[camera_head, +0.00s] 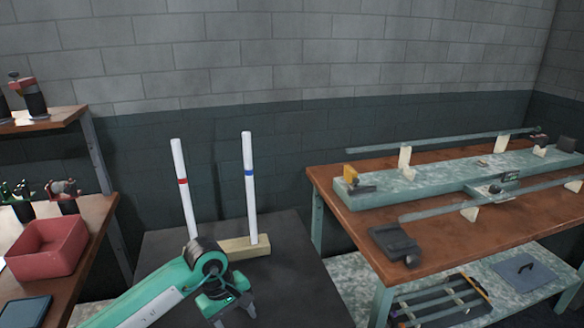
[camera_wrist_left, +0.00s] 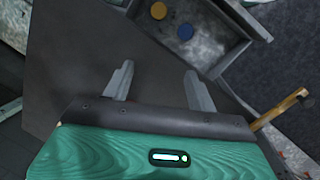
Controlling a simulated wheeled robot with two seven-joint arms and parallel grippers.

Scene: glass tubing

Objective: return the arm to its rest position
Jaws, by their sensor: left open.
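My left arm comes in from the lower left in the head view. Its green gripper (camera_head: 234,316) points down over the dark table top, in front of the tubes. In the left wrist view the two grey fingers (camera_wrist_left: 157,76) stand apart with nothing between them. A white tube with a red band (camera_head: 182,190) stands slightly tilted behind the arm, its foot hidden by the wrist. A white tube with a blue band (camera_head: 249,190) stands on a pale wooden block (camera_head: 250,247). My right gripper is not in view.
A workbench (camera_head: 345,205) with long glass-like rods on supports stands right. A red bin (camera_head: 45,247) sits on the left shelf. The dark table (camera_head: 290,285) is clear right of the gripper.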

